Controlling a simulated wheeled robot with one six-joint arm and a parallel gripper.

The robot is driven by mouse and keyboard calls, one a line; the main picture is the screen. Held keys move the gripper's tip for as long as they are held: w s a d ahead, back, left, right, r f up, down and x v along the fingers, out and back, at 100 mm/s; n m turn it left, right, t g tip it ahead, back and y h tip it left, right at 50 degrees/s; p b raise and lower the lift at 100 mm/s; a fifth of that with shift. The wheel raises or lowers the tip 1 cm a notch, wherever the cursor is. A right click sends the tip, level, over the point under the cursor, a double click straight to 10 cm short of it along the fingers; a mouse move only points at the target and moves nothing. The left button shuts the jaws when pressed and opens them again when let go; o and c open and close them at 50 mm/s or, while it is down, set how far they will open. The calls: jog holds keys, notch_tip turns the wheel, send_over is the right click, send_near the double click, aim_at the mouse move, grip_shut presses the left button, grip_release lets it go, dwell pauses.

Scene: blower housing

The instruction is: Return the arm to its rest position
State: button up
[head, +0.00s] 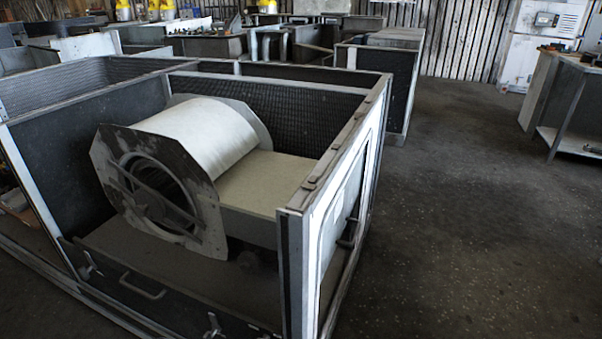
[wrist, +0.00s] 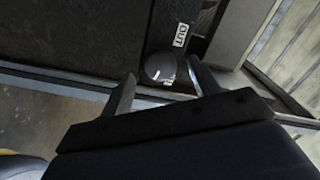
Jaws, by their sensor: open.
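My gripper (wrist: 160,92) shows in the wrist view with its two dark fingers spread apart. It is open, and I see nothing held between the fingers. Beyond the fingertips is a round grey knob-like part (wrist: 160,68) beside a white label reading "OUT" (wrist: 181,35) on a dark panel. I cannot tell whether the fingers touch it. My arm and gripper do not show in the head view.
The open-topped blower housing (head: 335,165) fills the left and middle of the head view, with a blower drum (head: 200,135) inside. Bare floor (head: 450,220) lies to the right. A workbench (head: 565,95) and a white cabinet (head: 540,40) stand at the far right.

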jog(key=v, duration=0.7)
jog(key=w+d+m+b, duration=0.2)
jog(key=w+m+b, duration=0.1)
jog(key=m, duration=0.7)
jog(key=w+d+m+b, duration=0.2)
jog(key=w+m, duration=0.4)
jog(key=m, duration=0.4)
jog(key=shift+w+r+b, duration=0.2)
jog(key=shift+b, duration=0.5)
jog(key=shift+d, duration=0.1)
